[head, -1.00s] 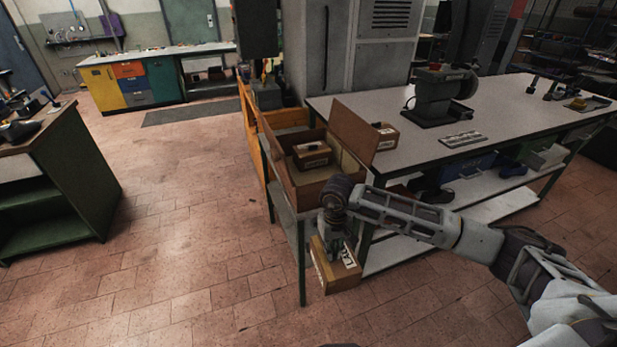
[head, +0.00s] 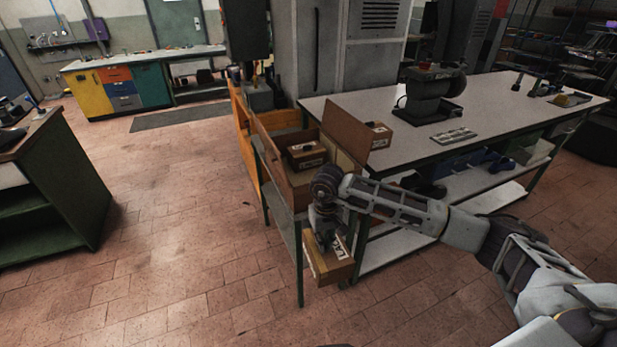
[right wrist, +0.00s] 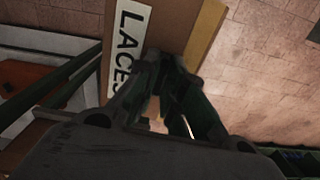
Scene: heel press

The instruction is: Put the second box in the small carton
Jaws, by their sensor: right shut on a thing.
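My right gripper (head: 326,232) is shut on a brown box (head: 330,268) with a white label and holds it in the air beside the bench's near end. In the right wrist view the box (right wrist: 178,22) fills the top middle and its label reads "LACES"; the gripper (right wrist: 165,75) is on it. Another labelled box (head: 307,154) sits inside the carton. My left gripper is not in view.
A further small box (head: 379,135) stands on the bench (head: 480,120) behind the carton's raised flap. A grey machine (head: 432,95) stands farther back on the bench. The tiled floor (head: 180,230) to the left is clear.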

